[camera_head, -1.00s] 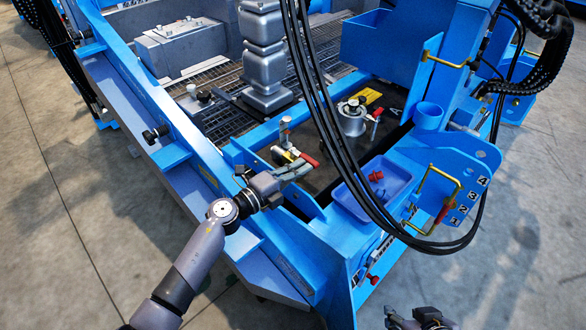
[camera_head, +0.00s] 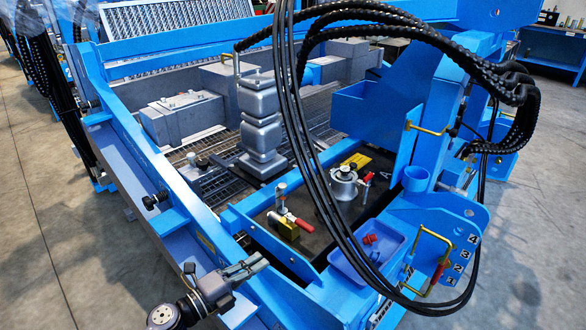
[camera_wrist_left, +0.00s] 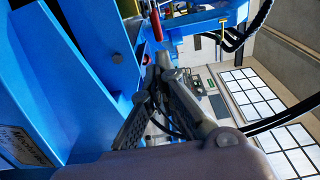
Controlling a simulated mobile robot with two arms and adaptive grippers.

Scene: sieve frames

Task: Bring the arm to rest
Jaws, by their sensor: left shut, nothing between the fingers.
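My left gripper (camera_head: 250,266) is shut and empty at the lower left of the blue machine frame (camera_head: 130,160) in the head view. It is in front of the frame's near corner, apart from the brass valve with a red handle (camera_head: 290,221). In the left wrist view, its closed fingers (camera_wrist_left: 160,66) point up the picture, with blue frame panels (camera_wrist_left: 40,90) to the left. A red handle (camera_wrist_left: 156,25) shows just beyond the fingertips in that view. My right gripper does not show in the head view.
A blue tray (camera_head: 340,262) with red parts sits on the near side of the machine. Black hoses (camera_head: 310,165) hang in loops over it. Brass handles (camera_head: 425,265) and a blue cup (camera_head: 417,178) are to the right. Open concrete floor (camera_head: 50,250) lies at the left.

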